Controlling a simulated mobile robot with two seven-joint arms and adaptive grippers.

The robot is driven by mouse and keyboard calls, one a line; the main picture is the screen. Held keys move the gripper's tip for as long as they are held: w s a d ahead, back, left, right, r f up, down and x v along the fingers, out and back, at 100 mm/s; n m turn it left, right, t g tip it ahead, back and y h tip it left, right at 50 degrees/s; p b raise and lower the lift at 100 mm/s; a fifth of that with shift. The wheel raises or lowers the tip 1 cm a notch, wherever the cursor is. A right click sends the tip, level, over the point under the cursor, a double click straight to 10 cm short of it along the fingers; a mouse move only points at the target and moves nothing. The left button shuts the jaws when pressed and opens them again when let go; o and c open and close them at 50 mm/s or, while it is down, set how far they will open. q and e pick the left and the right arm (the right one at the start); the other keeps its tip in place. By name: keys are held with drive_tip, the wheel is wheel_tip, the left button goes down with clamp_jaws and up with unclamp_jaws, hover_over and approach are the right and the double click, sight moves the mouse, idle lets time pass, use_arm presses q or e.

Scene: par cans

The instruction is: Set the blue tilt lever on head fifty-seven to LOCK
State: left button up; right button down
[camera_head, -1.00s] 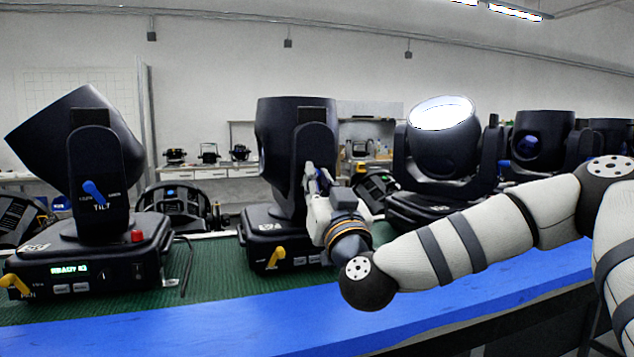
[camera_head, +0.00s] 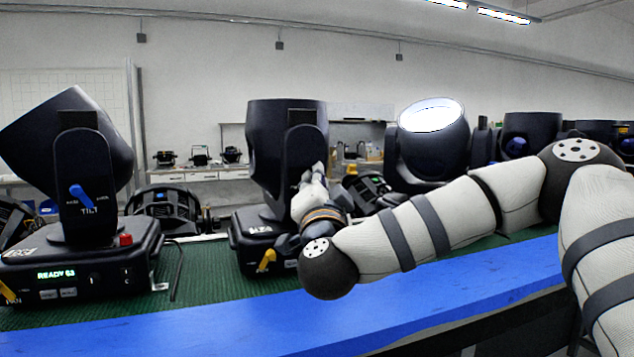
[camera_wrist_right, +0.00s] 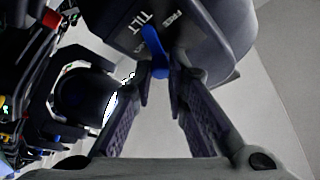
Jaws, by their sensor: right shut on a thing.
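The middle moving head (camera_head: 262,150) stands on the bench, and my right gripper (camera_head: 316,174) is at its yoke. In the right wrist view its blue tilt lever (camera_wrist_right: 154,45) shows below the words TILT and FREE. My right gripper (camera_wrist_right: 163,82) is shut on the lever's free end, one finger on each side. A second label beside the lever is partly hidden, and I cannot read it. The gripper and wrist hide the lever in the head view. I cannot read a number on this head. My left gripper is not in view.
Another head (camera_head: 68,150) at the left reads READY 63 and has its own blue tilt lever (camera_head: 82,197). A lit head (camera_head: 432,140) stands to the right. Yellow levers sit low on the bases, including one (camera_head: 266,260) under my wrist. The blue bench edge (camera_head: 200,330) is clear.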

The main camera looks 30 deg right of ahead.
drive_tip(key=shift+m, duration=0.3)
drive_tip(key=c, duration=1.6)
unclamp_jaws()
drive_tip(key=shift+w, duration=0.1)
drive_tip(key=v, duration=1.2)
